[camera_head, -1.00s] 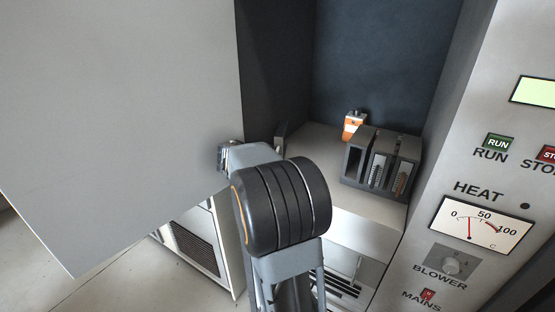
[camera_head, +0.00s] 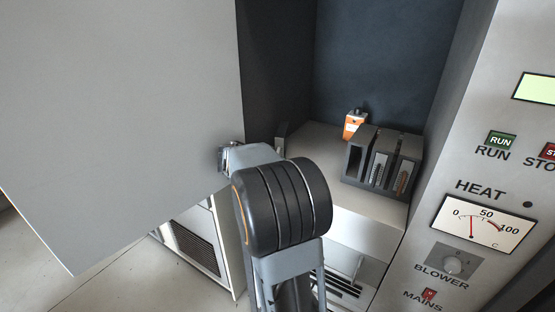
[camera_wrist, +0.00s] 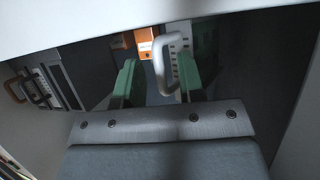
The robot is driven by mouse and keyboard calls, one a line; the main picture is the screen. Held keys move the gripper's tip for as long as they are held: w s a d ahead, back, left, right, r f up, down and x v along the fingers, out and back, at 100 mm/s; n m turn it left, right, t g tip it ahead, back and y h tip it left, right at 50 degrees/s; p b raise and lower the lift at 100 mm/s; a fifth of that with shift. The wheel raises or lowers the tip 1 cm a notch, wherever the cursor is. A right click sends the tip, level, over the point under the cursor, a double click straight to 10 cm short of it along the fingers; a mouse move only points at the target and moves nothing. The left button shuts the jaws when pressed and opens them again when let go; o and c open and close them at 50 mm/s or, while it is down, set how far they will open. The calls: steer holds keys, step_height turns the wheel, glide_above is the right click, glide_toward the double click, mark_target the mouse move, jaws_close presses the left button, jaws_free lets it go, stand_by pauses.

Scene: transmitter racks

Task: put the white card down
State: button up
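My gripper (camera_wrist: 157,82) shows in the wrist view with its two green fingers wide apart. A pale panel with a row of holes and a grey loop handle (camera_wrist: 163,65), apparently the white card, stands beyond and beside the right finger. The handle overlaps that finger in the picture; I see no grip on it from both sides. A dark green board shows right of the panel. What the card rests on is hidden. In the head view my gripper (camera_head: 224,157) is mostly hidden behind my wrist, and the card cannot be made out surely.
A slotted dark rack (camera_head: 352,160) holding cards stands on the shelf (camera_head: 365,222), with an orange box (camera_head: 354,124) behind it. A large grey panel (camera_head: 120,110) fills the left, close to my wrist. A control panel (camera_head: 480,235) bounds the right.

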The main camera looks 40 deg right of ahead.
steer(key=shift+r, duration=0.2)
steer(key=shift+a+p, duration=0.2)
steer(key=shift+p, duration=0.1)
steer(key=b+v, duration=0.2)
steer(key=v, duration=1)
steer(key=s+a+f+n+t+y, duration=0.1)
steer(key=s+a+f+n+y, duration=0.5)
steer(key=a, duration=0.4)
steer(key=s+a+f+n+t+y, duration=0.1)
steer(key=s+a+f+n+y, duration=0.6)
steer(key=a+n, duration=0.3)
steer(key=shift+a+f+n+t, duration=0.4)
steer(key=shift+f+n, duration=0.3)
steer(key=shift+n, duration=0.1)
